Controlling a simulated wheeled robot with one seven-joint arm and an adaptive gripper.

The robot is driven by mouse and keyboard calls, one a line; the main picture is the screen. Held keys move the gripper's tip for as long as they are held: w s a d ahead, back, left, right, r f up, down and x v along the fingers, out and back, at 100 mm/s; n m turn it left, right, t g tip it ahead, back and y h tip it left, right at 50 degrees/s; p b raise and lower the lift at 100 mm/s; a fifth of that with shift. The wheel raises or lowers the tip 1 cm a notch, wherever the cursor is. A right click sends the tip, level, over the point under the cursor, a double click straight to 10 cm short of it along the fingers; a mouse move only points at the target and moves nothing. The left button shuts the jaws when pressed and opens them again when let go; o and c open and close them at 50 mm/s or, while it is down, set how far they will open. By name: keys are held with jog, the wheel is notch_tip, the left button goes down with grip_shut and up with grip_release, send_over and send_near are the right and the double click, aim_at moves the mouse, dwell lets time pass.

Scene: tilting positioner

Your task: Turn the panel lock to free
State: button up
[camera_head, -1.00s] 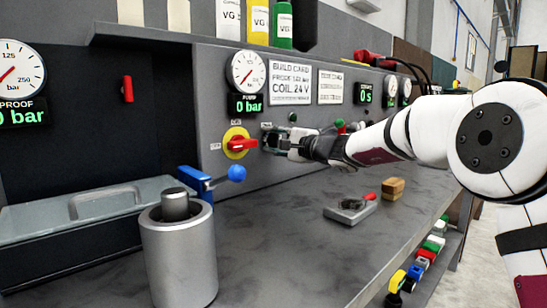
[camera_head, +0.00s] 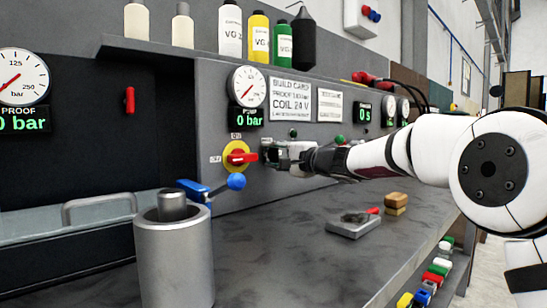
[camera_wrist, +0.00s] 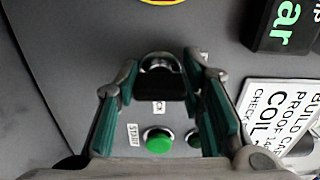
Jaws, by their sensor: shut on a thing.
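The panel lock (camera_wrist: 160,62) shows in the wrist view as a round chrome collar with a black grip piece on it. My gripper (camera_wrist: 160,78) has its green-padded fingers on either side of the black piece and is shut on it. In the head view my gripper (camera_head: 271,152) is at the grey panel, just right of a red rotary switch (camera_head: 240,157) on a yellow plate, and hides the lock. Which position the lock points to cannot be read.
A green START button (camera_wrist: 158,140) sits close to my fingers. A blue-knobbed lever (camera_head: 236,181) sticks out below the switch. A metal cylinder (camera_head: 174,260) stands at the front left.

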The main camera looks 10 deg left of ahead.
jog(key=o, duration=1.2)
jog(key=shift+f, duration=0.1)
jog(key=shift+c, duration=0.2)
jog(key=v, duration=1.2)
